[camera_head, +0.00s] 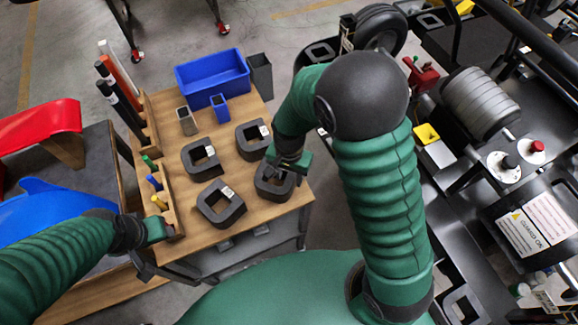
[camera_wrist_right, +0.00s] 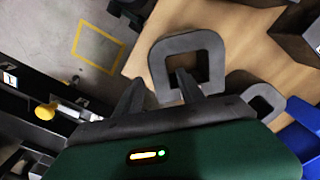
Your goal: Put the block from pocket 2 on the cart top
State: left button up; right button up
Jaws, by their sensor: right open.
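Several dark grey square blocks with a square hole lie on the wooden cart top (camera_head: 232,160). My right gripper (camera_head: 286,172) is open at the block nearest the cart's right edge (camera_head: 264,188). In the right wrist view this block (camera_wrist_right: 213,46) lies in front of my right gripper (camera_wrist_right: 160,88), one finger over its hole and one outside its wall; contact cannot be told. Similar pieces show on the kart at the lower right (camera_head: 464,303) and the top (camera_head: 319,52). No pocket numbers are readable. My left gripper (camera_head: 160,229) is at the cart's left front; its jaws are unclear.
A blue bin (camera_head: 212,78), a grey cup (camera_head: 260,75) and small holders stand at the back of the cart. A rack with coloured handles (camera_head: 160,202) lines its left side. The black kart (camera_head: 475,190) with a cylinder fills the right. Bare wood shows between the blocks.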

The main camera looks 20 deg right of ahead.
notch_tip(320, 180, up, 10)
jog(key=s+d+f+n+t, duration=0.1)
jog(key=s+d+n+t, duration=0.1)
jog(key=s+n, duration=0.4)
jog(key=d+n, duration=0.1)
jog(key=n, duration=0.1)
jog(key=shift+s+f+n+t, duration=0.3)
jog(key=shift+s+d, duration=0.1)
jog(key=shift+d, duration=0.05)
dwell(0.4)
